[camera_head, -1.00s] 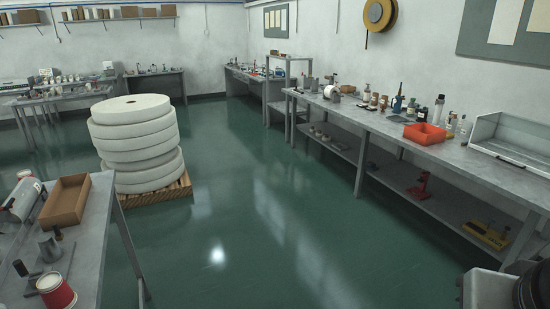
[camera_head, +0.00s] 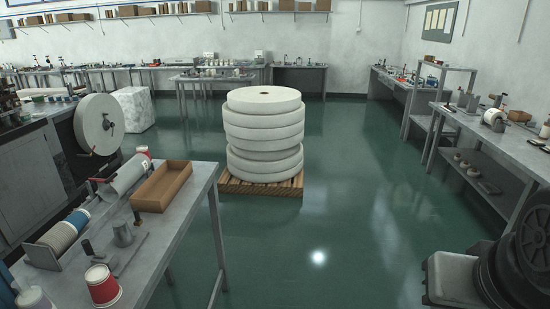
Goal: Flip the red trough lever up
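A metal trough (camera_head: 42,257) runs along the left workbench (camera_head: 185,215). White cylindrical stacks lie in it, one with a blue end (camera_head: 62,236). A small dark reddish piece (camera_head: 97,180) shows at the trough's far left side; it is too small to tell whether it is the red lever or how it is set. A red and white cup (camera_head: 102,286) stands at the bench's near end. My gripper is not in view; only a dark and grey part of my own arm shows at the lower right.
A roll machine (camera_head: 99,124) is at left. Green floor (camera_head: 350,215) is clear between pallet and right bench (camera_head: 510,150).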

